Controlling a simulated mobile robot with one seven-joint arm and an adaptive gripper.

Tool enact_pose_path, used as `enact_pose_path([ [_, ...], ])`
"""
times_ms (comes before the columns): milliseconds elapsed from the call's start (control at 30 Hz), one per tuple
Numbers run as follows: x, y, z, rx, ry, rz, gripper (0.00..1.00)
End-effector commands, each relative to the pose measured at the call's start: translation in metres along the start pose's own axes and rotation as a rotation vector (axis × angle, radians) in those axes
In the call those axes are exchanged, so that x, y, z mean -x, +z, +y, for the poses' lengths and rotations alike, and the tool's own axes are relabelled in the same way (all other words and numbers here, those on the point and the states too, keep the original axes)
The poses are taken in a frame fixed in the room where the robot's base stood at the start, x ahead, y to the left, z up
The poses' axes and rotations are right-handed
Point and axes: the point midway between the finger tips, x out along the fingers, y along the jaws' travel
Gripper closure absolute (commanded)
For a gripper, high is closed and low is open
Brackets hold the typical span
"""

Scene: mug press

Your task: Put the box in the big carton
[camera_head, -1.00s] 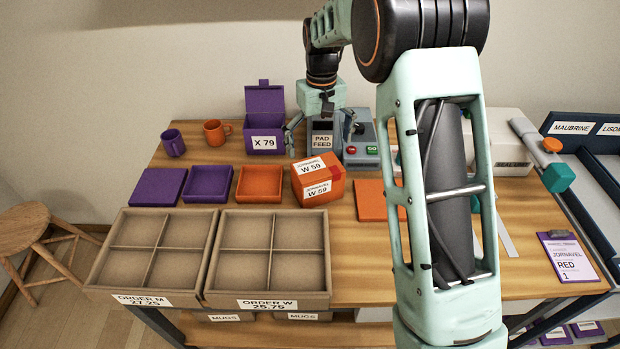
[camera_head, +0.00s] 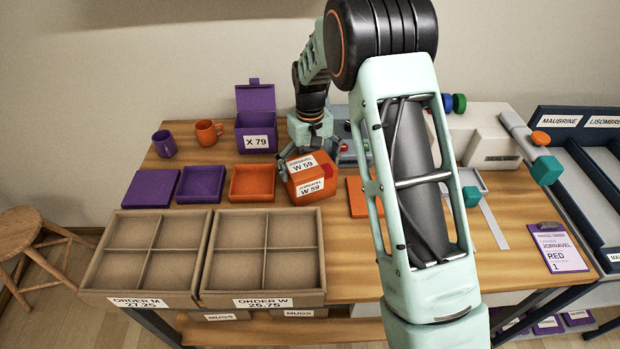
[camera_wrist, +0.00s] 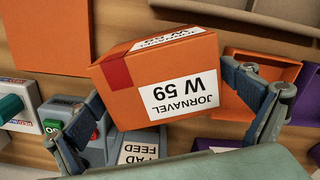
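The orange box (camera_head: 309,181), labelled Jornavel W 59, sits on the table, turned at an angle. In the wrist view the box (camera_wrist: 160,75) lies between the two fingers of my gripper (camera_wrist: 162,83). The fingertips are close beside its sides; I cannot tell whether they touch. In the head view my gripper (camera_head: 311,151) is down at the box's back. Two brown cartons with four-way dividers stand in front: Order M (camera_head: 120,290) at left and Order W (camera_head: 300,292) at right. Their compartments are empty. Neither is named as the big one.
A purple open-lidded box (camera_head: 255,130) labelled X 79 stands behind. Purple and orange trays, purple (camera_head: 200,187) and orange (camera_head: 252,185), lie left of the box. Two mugs, purple (camera_head: 165,144) and orange (camera_head: 207,133), stand further back. The pad-feed machine (camera_wrist: 135,145) is close to my gripper.

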Motion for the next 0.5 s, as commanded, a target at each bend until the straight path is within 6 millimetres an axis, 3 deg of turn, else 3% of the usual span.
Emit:
enact_pose_path([
  [67, 0.0002, 0.0, 0.0001, 0.0, 0.0, 0.0, 0.13],
  [367, 0.001, -0.0004, 0.0001, 0.0, 0.0, 0.001, 0.46],
  [500, 0.001, -0.0004, 0.0001, 0.0, 0.0, 0.001, 0.48],
])
